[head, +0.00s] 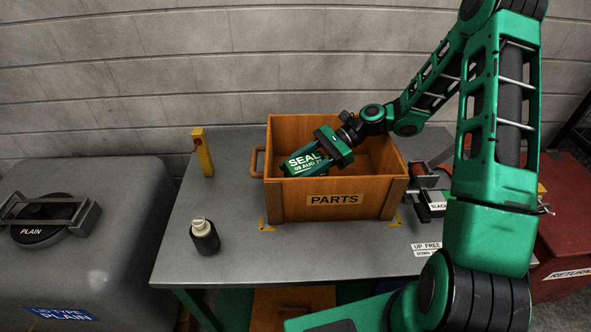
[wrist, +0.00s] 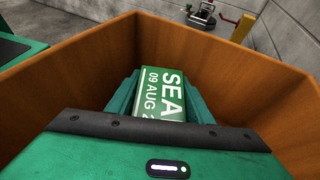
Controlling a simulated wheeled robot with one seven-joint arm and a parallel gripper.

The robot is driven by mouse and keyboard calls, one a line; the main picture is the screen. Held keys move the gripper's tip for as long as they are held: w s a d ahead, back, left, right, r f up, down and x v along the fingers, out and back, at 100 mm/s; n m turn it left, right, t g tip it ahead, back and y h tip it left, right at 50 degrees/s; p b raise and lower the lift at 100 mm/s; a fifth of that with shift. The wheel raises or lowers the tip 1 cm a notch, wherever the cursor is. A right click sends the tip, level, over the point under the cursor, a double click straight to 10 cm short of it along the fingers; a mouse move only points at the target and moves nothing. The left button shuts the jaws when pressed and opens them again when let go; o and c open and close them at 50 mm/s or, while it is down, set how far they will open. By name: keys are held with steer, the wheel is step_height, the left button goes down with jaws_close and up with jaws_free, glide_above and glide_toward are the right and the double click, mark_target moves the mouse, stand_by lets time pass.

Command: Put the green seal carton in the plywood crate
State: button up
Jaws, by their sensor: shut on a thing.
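The green seal carton (head: 305,161) has white lettering reading "SEAL" and a date. My gripper (head: 325,156) is shut on it, with a finger on each side. The carton is inside the opening of the plywood crate (head: 287,203), which is labelled "PARTS" and stands on the metal table. In the wrist view the carton (wrist: 160,92) shows between my fingers, with the crate's walls (wrist: 225,65) around it. The carton's lower part is hidden by the crate's front wall, and I cannot tell whether it touches the crate floor.
A yellow post (head: 203,152) stands at the table's back left. A dark bottle with a pale cap (head: 204,238) stands at the front left. A dark device (head: 428,190) sits right of the crate. A grey lidded bin (head: 90,235) is at the left. A red bin (head: 565,245) is at the right.

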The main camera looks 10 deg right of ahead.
steer(key=shift+f, duration=0.15)
steer(key=shift+f, duration=0.3)
steer(key=shift+f, duration=0.15)
steer(key=o, duration=1.1)
steer(key=shift+r, duration=0.55)
steer(key=v, duration=1.2)
steer(key=shift+r, duration=0.15)
